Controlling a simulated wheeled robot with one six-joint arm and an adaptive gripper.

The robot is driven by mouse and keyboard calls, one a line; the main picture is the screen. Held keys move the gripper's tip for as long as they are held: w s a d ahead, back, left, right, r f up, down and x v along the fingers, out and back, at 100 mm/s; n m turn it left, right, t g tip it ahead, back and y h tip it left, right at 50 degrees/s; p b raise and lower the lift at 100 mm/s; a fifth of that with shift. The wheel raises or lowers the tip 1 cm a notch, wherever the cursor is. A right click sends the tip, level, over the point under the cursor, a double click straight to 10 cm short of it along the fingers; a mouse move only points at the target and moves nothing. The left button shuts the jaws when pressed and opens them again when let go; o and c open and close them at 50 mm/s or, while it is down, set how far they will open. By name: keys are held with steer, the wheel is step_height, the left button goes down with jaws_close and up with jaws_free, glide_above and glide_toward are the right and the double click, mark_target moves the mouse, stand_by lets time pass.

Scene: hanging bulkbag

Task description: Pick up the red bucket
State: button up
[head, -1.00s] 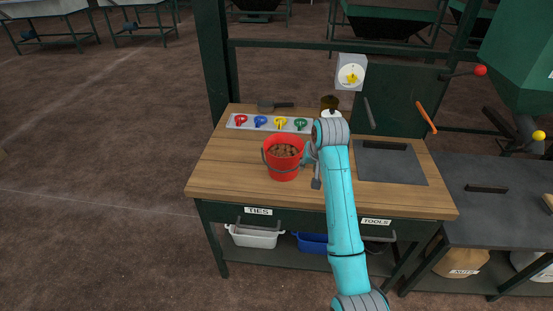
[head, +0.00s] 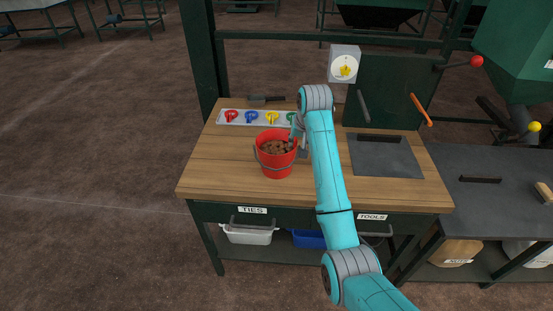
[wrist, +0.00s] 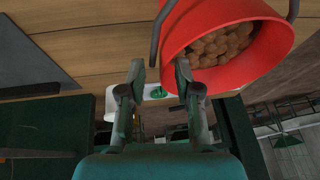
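The red bucket (head: 277,163) stands upright on the wooden workbench, filled with brown lumps, with its grey wire handle hanging down at the front. In the wrist view the bucket (wrist: 230,78) fills the upper right, its rim close to my fingers. My gripper (wrist: 160,72) is open, with two dark fingers apart. The bucket's rim edge lies near the right finger and appears to reach into the gap; contact cannot be told.
A tray with coloured clips (head: 251,117) lies behind the bucket, and a dark-handled tool (head: 267,99) behind that. A dark plate (head: 385,155) is set in the bench at right. A dial box (head: 344,65) stands at the back. The bench left of the bucket is clear.

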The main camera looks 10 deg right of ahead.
steer(key=shift+a+x, duration=0.2)
steer(key=shift+x, duration=0.95)
steer(key=shift+a+x, duration=0.15)
steer(key=shift+x, duration=1)
steer(key=shift+s, duration=0.1)
jaws_close()
